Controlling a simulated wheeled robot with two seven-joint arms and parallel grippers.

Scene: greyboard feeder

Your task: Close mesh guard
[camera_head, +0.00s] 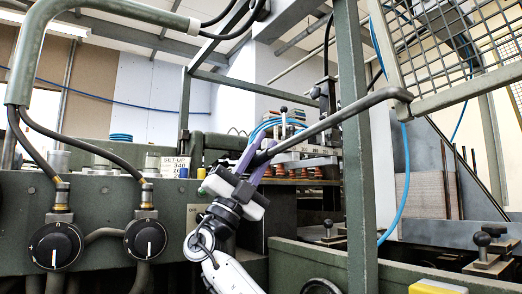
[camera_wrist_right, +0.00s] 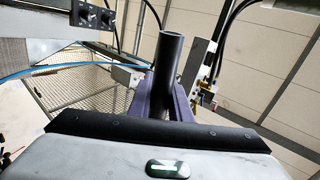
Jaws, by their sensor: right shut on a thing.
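The mesh guard (camera_head: 468,92) is a grey-framed wire grid at the upper right of the head view, tilted and raised above the machine. A dark bar (camera_head: 345,115) runs from the lower corner of its frame down-left to my right gripper. My right gripper (camera_head: 256,158), with purple fingers, is shut on the end of this bar. In the right wrist view the bar (camera_wrist_right: 168,60) stands between the two purple fingers, and wire mesh (camera_wrist_right: 90,92) shows to the left behind. The finger tips are partly hidden by the bar. My left gripper is not in view.
Two round dials (camera_head: 55,246) sit on the green machine at left, with hoses above. A blue hose (camera_head: 404,185) hangs at right. A stack of boards (camera_head: 428,193) stands below the guard.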

